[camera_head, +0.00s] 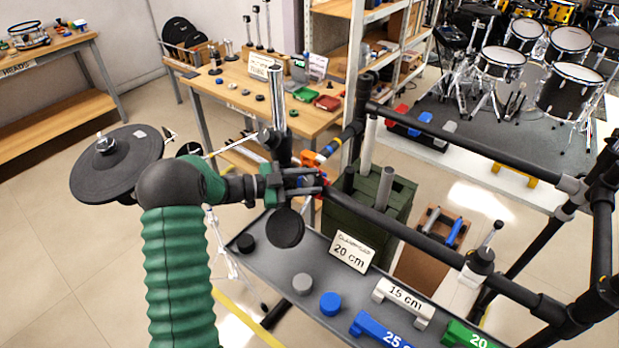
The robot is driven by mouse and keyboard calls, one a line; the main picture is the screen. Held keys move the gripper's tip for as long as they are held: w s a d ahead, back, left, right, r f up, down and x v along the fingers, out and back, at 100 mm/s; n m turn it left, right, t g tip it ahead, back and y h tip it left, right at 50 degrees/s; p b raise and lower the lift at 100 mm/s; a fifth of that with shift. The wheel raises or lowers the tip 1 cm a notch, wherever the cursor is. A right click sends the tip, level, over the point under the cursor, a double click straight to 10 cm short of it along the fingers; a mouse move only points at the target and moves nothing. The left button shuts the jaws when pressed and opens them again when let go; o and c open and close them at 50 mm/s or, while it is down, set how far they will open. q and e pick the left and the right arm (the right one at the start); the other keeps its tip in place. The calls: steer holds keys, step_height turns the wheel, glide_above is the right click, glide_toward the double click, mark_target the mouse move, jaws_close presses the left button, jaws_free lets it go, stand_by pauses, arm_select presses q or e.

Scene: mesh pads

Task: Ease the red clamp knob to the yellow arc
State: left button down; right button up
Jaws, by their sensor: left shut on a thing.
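My left gripper (318,182) reaches in from the left on a green-sleeved arm, beside the black tube frame. Its fingers are shut on what looks like the red clamp knob, which they mostly hide. An orange-red clamp part (311,158) shows just above the fingers. A small yellow band (326,151) with blue beside it lies next to that part on the black tube; I cannot tell whether this is the yellow arc. My right gripper is not in view.
Black rack tubes (440,242) cross close to the gripper on the right. Below, a grey tray (270,265) carries knobs, size cards and clamps. A black round pad (103,165) is at left. A wooden bench (235,97) and drums (500,62) stand behind.

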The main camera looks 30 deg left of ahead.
arm_select(q)
steer(key=shift+m+g+h, duration=0.3)
steer(key=shift+m, duration=0.2)
steer(key=c, duration=0.9)
jaws_free()
steer(key=shift+a, duration=0.1)
steer(key=v, duration=0.7)
steer(key=shift+s+a+p, duration=0.15)
steer(key=shift+a+p, duration=0.05)
steer(key=shift+p, duration=0.15)
steer(key=shift+f, duration=0.1)
